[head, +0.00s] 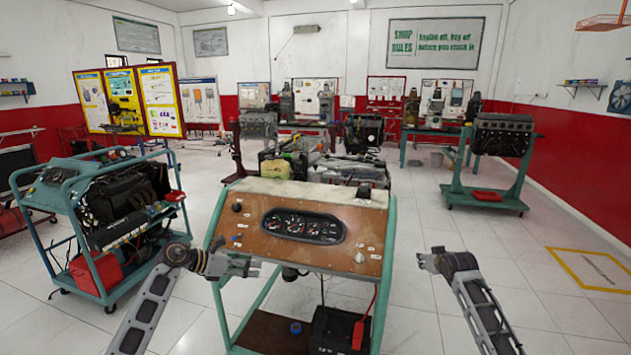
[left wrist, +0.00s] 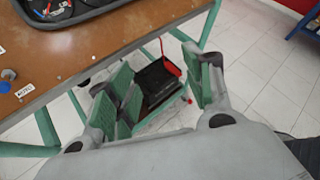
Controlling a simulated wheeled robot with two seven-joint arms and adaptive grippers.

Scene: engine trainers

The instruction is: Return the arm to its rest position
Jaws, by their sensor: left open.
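My left gripper (head: 247,265) is in front of the lower left part of the engine trainer's brown panel (head: 345,228) in the head view. In the left wrist view my left gripper (left wrist: 163,90) has its green-padded fingers apart with nothing held between them. The panel's edge and part of the gauge cluster (left wrist: 62,8) show at the upper left there. My right gripper (head: 428,262) is to the right of the trainer, over bare floor, apart from the panel. Its fingers are too small to read.
The trainer's green frame (head: 389,255) stands close between my arms. A black battery (head: 338,330) with a red clamp sits on its lower shelf. A blue engine cart (head: 95,265) stands at the left. Floor on the right is clear (head: 560,315).

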